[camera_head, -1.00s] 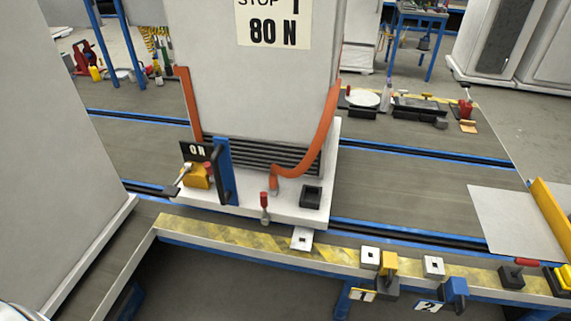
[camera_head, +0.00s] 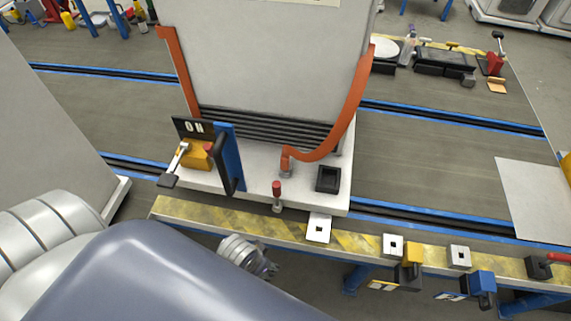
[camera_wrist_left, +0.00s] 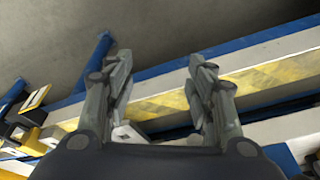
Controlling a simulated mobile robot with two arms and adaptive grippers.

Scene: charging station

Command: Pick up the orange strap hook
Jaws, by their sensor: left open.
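The orange strap (camera_head: 352,110) hangs down the right side of the white cabinet. Its lower end curves left to the orange hook (camera_head: 287,158), above the light base plate. A second orange strap (camera_head: 178,70) runs down the cabinet's left edge. My left gripper (camera_head: 266,268) is in front of the yellow-striped bench edge, below and apart from the hook. In the left wrist view the fingers (camera_wrist_left: 163,62) are spread with nothing between their tips. The hook cannot be made out there. My right gripper is not in view.
A red-topped lever (camera_head: 277,192) and black square socket (camera_head: 328,179) stand near the hook. A blue handle (camera_head: 229,160) and yellow block (camera_head: 196,154) are left of them. The striped bench edge (camera_head: 270,228) lies between gripper and base plate.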

